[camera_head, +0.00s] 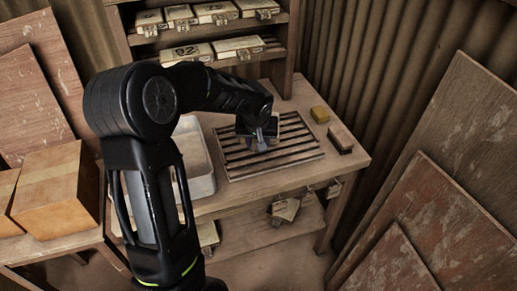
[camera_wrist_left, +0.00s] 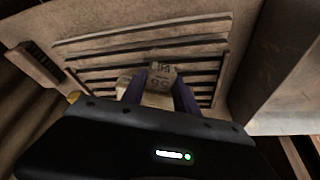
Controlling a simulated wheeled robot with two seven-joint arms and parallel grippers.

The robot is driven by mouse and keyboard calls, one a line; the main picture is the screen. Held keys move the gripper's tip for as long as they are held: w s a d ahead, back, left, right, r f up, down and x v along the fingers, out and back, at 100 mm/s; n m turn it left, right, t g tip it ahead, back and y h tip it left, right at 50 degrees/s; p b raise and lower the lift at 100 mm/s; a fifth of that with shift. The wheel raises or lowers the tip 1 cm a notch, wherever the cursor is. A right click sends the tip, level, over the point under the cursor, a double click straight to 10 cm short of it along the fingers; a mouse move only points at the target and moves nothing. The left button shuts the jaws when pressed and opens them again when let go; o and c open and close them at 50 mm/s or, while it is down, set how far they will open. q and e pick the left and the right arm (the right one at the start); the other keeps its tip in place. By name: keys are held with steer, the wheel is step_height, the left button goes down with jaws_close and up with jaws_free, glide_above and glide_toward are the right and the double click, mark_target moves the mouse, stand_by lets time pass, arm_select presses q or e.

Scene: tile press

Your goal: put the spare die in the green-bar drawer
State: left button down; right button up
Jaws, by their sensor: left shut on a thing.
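My left gripper (camera_head: 262,142) is low over a slatted rack on the bench. In the left wrist view its two fingers (camera_wrist_left: 159,95) are shut on a cream block with dark markings (camera_wrist_left: 159,79), which I take to be the spare die. The block is over the slats; I cannot tell whether it touches them. In the head view my gripper mostly hides it. No drawer with a green bar can be made out in either view. My right gripper is not in view.
The slatted rack (camera_head: 235,163) lies on the wooden bench (camera_head: 345,164). A yellow block (camera_head: 320,114) and a brush (camera_head: 340,138) lie to its right, a grey tray (camera_head: 204,184) to its left. Similar cream blocks (camera_head: 187,53) fill shelves behind. Boards lean at right; cardboard boxes (camera_head: 58,190) stand at left.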

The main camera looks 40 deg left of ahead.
arm_select(q)
steer(key=shift+f, duration=1.85)
steer(key=shift+f, duration=0.1)
steer(key=c, duration=0.9)
jaws_free()
